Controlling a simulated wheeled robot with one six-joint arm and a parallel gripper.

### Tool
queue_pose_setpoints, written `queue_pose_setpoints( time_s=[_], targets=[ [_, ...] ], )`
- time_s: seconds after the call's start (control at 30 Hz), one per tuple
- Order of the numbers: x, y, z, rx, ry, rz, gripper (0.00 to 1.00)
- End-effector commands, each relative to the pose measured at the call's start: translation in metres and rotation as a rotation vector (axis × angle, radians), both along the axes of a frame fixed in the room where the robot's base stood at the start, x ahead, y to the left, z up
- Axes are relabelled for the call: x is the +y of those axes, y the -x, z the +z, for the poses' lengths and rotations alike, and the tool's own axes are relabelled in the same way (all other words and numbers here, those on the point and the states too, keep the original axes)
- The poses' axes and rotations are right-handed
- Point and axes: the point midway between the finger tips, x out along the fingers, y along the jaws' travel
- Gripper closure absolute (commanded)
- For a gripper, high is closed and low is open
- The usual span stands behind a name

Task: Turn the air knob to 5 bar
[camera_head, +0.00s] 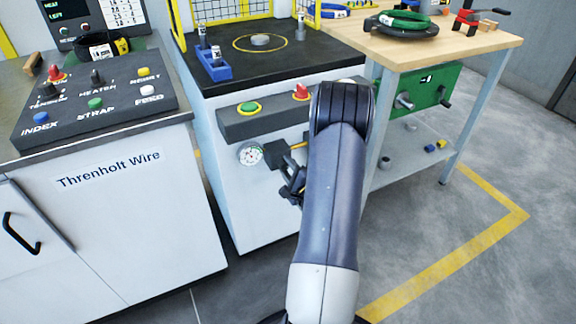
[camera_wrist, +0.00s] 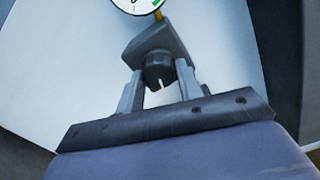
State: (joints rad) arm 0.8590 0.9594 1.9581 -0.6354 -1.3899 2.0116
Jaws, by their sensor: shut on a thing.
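The air knob (camera_wrist: 159,68) is a dark round knob with a white pointer line, at the front of a grey regulator block (camera_wrist: 152,42) in the wrist view. My gripper (camera_wrist: 160,88) is shut on the knob, one finger on each side. In the head view my gripper (camera_head: 290,190) is at the white machine front, and my arm hides the knob there. The round pressure gauge (camera_head: 250,154) sits left of the regulator. In the wrist view only the lower edge of the gauge (camera_wrist: 138,5) shows, with a green band, and its reading cannot be told.
A grey panel with a green button (camera_head: 249,108) and a red knob (camera_head: 301,92) juts out above the gauge. A control console (camera_head: 95,108) stands at left. A wooden-topped bench (camera_head: 425,45) stands at right.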

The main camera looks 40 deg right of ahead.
Motion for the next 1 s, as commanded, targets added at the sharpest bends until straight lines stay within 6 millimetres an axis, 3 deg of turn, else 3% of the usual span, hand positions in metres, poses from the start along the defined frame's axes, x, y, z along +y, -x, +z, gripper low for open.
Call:
queue_pose_setpoints(
  time_s=[0.5, 1.0],
  targets=[
    [0.0006, 0.0002, -0.0014, -0.086, -0.368, -0.001, 0.88],
    [0.0007, 0.0001, -0.0024, -0.107, -0.460, -0.002, 0.88]
  ],
)
